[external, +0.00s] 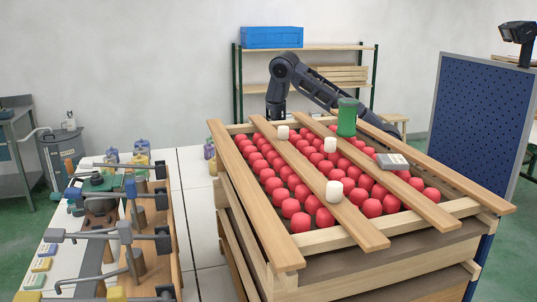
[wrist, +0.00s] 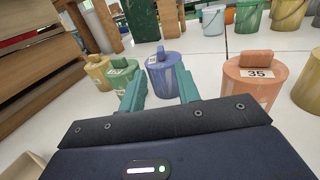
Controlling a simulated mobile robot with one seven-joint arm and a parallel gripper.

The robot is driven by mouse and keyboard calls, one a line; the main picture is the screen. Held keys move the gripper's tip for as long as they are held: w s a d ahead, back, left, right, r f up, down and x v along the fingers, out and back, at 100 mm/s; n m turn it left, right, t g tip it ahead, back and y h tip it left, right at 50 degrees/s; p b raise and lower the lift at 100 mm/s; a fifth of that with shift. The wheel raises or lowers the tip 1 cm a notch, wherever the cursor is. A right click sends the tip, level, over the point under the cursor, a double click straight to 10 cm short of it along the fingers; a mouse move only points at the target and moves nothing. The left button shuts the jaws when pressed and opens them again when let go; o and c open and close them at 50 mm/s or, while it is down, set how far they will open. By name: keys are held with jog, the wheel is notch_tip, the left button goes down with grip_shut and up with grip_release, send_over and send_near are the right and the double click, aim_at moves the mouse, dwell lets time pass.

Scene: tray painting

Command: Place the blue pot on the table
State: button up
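The blue pot (wrist: 165,76) shows in the wrist view, upright on a white tiled surface, with a blue handle on its lid. My gripper (wrist: 158,82) is open, its two teal fingers apart. The pot appears ahead, between and beyond the fingers; the right finger overlaps part of it. I see no grip on it, and whether a finger touches it I cannot tell. In the external view my dark arm reaches down behind the tray of red balls, and my gripper is hidden there. Small bluish pots (external: 112,156) stand on the white table (external: 190,190) at left; I cannot tell whether one is this pot.
In the wrist view, a green pot (wrist: 118,76) and a yellow pot (wrist: 97,68) stand close left, and an orange pot (wrist: 250,82) right. A wooden structure (wrist: 35,75) borders the left. The external view shows the slatted wooden tray (external: 390,236) and a perforated blue panel (external: 480,125).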

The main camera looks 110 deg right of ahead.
jog(key=shift+s+d, duration=0.1)
jog(key=shift+s, duration=0.15)
jog(key=w+a+r+m+g+h, duration=0.1)
jog(key=w+a+r+m+h, duration=0.15)
jog(key=r+m, duration=0.4)
jog(key=w+a+r+m+g+h, duration=0.1)
jog(key=w+r+m+h, duration=0.25)
jog(key=r, duration=0.55)
jog(key=s+a+r+m+g+h, duration=0.2)
jog(key=a+r+m, duration=0.1)
jog(key=r+m, duration=0.3)
jog(key=s+a+r+m+g+h, duration=0.1)
jog(key=s+a+r+m, duration=0.15)
jog(key=r+m, duration=0.3)
jog(key=s+a+r+m+g, duration=0.2)
jog(key=s+a+m, duration=0.4)
jog(key=s, duration=0.5)
jog(key=s+a+r+m+g+y, duration=0.1)
jog(key=s+a+r+m, duration=0.3)
jog(key=s, duration=0.7)
jog(key=s+a+r+m+g+y, duration=0.1)
jog(key=s+a+r+m+g, duration=0.2)
jog(key=s+a+m, duration=0.6)
jog(key=s+a+g, duration=0.1)
jog(key=s, duration=0.1)
jog(key=shift+s+a+r, duration=0.15)
jog(key=shift+s+r, duration=0.1)
jog(key=shift+s, duration=0.1)
